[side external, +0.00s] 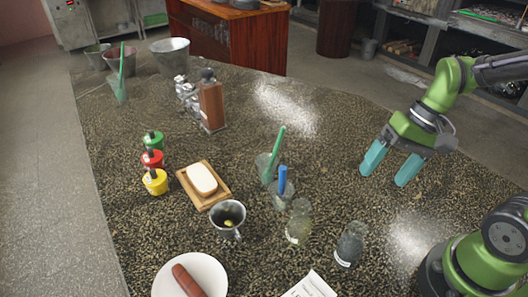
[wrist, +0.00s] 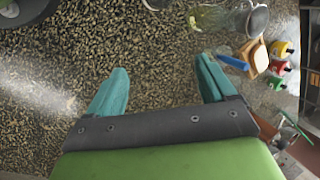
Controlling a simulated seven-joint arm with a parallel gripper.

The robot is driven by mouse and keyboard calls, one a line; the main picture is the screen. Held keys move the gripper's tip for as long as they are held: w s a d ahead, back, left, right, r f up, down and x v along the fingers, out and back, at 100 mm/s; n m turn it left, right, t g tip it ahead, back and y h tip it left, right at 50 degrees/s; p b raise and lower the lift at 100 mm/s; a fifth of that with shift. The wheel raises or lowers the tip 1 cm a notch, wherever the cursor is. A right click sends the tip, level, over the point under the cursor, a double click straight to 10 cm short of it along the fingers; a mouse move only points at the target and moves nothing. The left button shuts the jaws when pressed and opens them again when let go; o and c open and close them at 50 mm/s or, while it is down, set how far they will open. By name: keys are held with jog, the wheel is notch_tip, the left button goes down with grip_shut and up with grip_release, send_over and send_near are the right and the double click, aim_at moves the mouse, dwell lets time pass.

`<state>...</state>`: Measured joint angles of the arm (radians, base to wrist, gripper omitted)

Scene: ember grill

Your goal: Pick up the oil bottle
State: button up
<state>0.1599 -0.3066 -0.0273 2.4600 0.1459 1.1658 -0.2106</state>
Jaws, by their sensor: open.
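A small clear glass bottle with a yellowish tint (side external: 299,222), likely the oil bottle, stands upright on the speckled counter in the side view. A second glass bottle (side external: 350,244), darker and with a white label, stands to its right. The yellowish one seems to show at the top of the wrist view (wrist: 203,17). My gripper (side external: 388,168) is open and empty above the counter, up and to the right of both bottles and apart from them. In the wrist view its two teal fingers (wrist: 160,66) are spread with only bare counter between them.
Two glasses with a green (side external: 278,147) and a blue handle (side external: 282,180) stand left of my gripper. A metal cup (side external: 228,216), a wooden board (side external: 214,201), several squeeze bottles (side external: 154,183) and a plate (side external: 212,268) lie farther left. The counter below my gripper is clear.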

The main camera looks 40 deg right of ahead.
aim_at(301, 222)
jog(key=f+m+t+y, duration=0.1)
jog(key=f+m+y, duration=0.3)
jog(key=m, duration=0.1)
jog(key=w+f+m+t+y, duration=0.1)
jog(key=f+m+y, duration=0.3)
jog(key=m, duration=0.1)
jog(key=f+m+t+y, duration=0.1)
jog(key=f+m+y, duration=0.3)
jog(key=m, duration=0.1)
jog(key=shift+w+d+f+t+y, duration=0.35)
jog(key=shift+d+f+t+y, duration=0.05)
jog(key=shift+w+a+f, duration=0.1)
jog(key=shift+a, duration=0.05)
jog(key=x, duration=1.6)
jog(key=shift+w+a+f, duration=0.1)
jog(key=shift+w+a, duration=0.05)
jog(key=shift+a, duration=0.1)
jog(key=shift+c, duration=0.3)
jog(key=c, duration=1.1)
jog(key=shift+c, duration=0.2)
